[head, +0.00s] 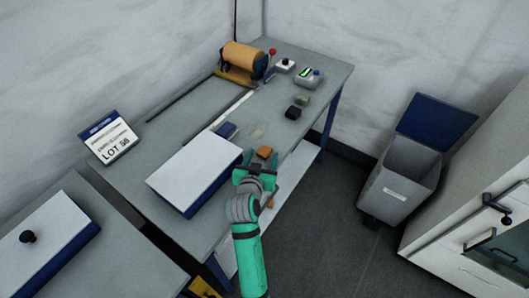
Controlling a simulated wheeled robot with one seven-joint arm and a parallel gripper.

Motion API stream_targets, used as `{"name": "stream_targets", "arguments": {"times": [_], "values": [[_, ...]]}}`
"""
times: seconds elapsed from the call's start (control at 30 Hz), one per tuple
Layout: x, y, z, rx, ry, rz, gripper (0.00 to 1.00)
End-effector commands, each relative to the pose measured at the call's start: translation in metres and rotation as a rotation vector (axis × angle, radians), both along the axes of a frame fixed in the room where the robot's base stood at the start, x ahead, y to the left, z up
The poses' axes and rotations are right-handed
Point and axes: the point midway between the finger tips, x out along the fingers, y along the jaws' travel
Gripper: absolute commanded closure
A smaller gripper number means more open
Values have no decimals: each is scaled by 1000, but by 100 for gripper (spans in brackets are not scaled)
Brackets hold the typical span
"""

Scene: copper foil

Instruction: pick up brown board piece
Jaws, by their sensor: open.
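A small brown-orange board piece (264,152) lies on the grey workbench, near its right front edge. My gripper (257,164) is open and right by the piece, on its near side in the head view. The dark and green gripper body hides part of the bench around it. I cannot tell whether the fingers touch the piece or sit above it.
A white-topped blue box (193,170) stands close left of my gripper. A small blue block (226,131), black block (293,112) and grey-green block (302,99) lie farther back. A copper-coloured roll (243,57) is at the far end. A grey bin (402,178) stands right.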

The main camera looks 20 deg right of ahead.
Motion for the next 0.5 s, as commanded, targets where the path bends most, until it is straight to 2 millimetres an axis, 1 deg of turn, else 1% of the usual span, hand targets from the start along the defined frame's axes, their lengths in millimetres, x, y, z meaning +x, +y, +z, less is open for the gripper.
{"name": "stream_targets", "arguments": {"times": [0.03, 0.2, 0.47, 0.5], "values": [[7, -3, -2, 0, 0, -2, 42], [19, -11, -8, -1, 0, -2, 42], [21, -11, -9, 0, 0, 0, 42], [21, -11, -9, 0, 0, 0, 49]]}}
